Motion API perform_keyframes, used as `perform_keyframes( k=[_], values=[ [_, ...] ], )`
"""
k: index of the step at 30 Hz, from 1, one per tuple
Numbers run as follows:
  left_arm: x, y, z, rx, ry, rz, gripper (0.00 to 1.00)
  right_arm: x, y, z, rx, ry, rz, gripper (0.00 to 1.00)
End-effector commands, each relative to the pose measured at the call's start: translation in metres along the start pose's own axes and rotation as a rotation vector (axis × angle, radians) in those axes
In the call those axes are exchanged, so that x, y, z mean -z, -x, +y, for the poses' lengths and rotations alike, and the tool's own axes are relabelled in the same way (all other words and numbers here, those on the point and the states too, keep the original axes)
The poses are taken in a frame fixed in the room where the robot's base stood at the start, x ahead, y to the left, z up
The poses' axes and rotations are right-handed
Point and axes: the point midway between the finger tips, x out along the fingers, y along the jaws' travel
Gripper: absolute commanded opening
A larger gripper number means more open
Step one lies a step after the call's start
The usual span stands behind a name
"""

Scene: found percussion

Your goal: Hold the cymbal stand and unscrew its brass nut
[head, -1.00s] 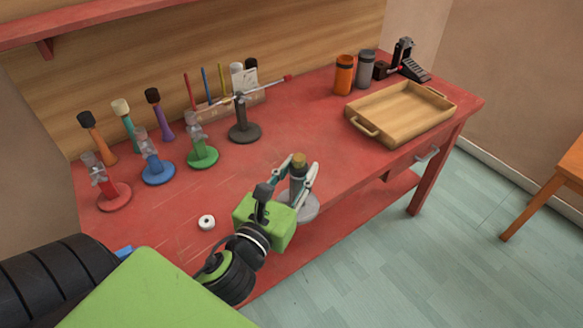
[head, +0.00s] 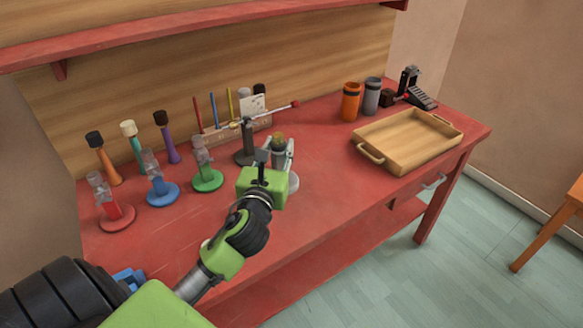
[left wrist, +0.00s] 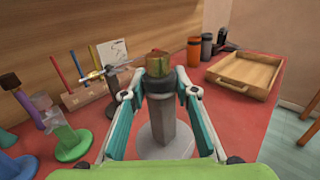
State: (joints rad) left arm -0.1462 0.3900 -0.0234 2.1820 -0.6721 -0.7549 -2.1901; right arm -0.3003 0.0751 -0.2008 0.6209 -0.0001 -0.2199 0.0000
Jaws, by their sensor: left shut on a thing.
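My left gripper (head: 281,152) is shut on the upper post of the grey cymbal stand (left wrist: 166,122). The post looks about upright, with a finger on each side. The brass nut (left wrist: 158,65) sits on top above a dark collar, and it also shows in the head view (head: 278,137). The stand's round pale base (head: 292,184) shows partly behind my gripper. I cannot tell whether the base touches the table. My right gripper is in neither view.
The red workbench (head: 330,190) has clear room to the right. A dark stand (head: 246,155) with a long rod is close behind. Red, blue and green stands (head: 206,180) are at left. A wooden tray (head: 400,138), orange canister (head: 351,102) and black pedal (head: 415,90) are at right.

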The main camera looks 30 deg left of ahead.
Motion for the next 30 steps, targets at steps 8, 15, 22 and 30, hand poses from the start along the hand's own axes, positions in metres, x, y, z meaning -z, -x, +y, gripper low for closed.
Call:
perform_keyframes(
  k=[8,15,22,30],
  values=[
    [0.047,-0.037,-0.018,0.0,0.0,-0.002,0.0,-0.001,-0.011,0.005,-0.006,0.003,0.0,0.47],
    [0.064,-0.049,-0.024,0.0,0.001,-0.001,0.0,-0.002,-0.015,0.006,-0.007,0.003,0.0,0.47],
    [0.091,-0.048,-0.023,0.001,0.0,0.0,0.0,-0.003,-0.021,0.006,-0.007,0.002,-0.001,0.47],
    [0.091,-0.048,-0.023,0.002,-0.002,-0.002,0.0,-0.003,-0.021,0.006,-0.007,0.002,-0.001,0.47]
  ],
)
